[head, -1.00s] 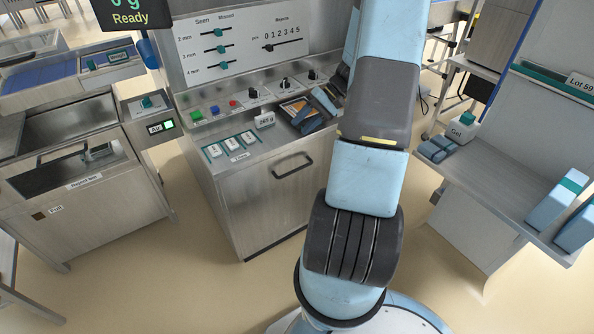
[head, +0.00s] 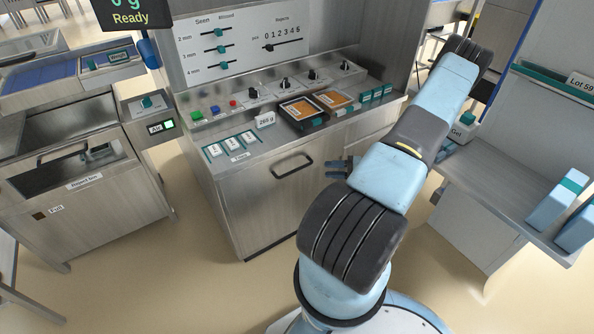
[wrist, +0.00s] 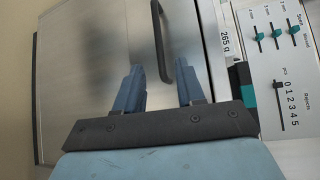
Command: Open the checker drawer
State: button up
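The checker cabinet has a grey metal drawer front (head: 266,200) with a dark bar handle (head: 292,166), and the drawer looks shut. My gripper (head: 328,168) is in front of this face, just right of the handle in the head view, with its blue fingers pointing left. In the wrist view the two fingers (wrist: 159,70) are spread apart with nothing held between them. The dark handle (wrist: 160,40) shows ahead of and between the fingertips in that view. I cannot tell how much depth separates them, but I see no grip on it.
A reject bin (head: 85,182) stands at left, a shelf unit (head: 490,185) at right. Floor before the drawer is open.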

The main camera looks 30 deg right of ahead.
aim_at(298, 170)
jog(key=x, duration=1.3)
jog(key=shift+w+a+f, duration=0.1)
jog(key=shift+w+f, duration=0.1)
jog(key=shift+w, duration=0.1)
jog(key=shift+c, duration=0.5)
grip_shut()
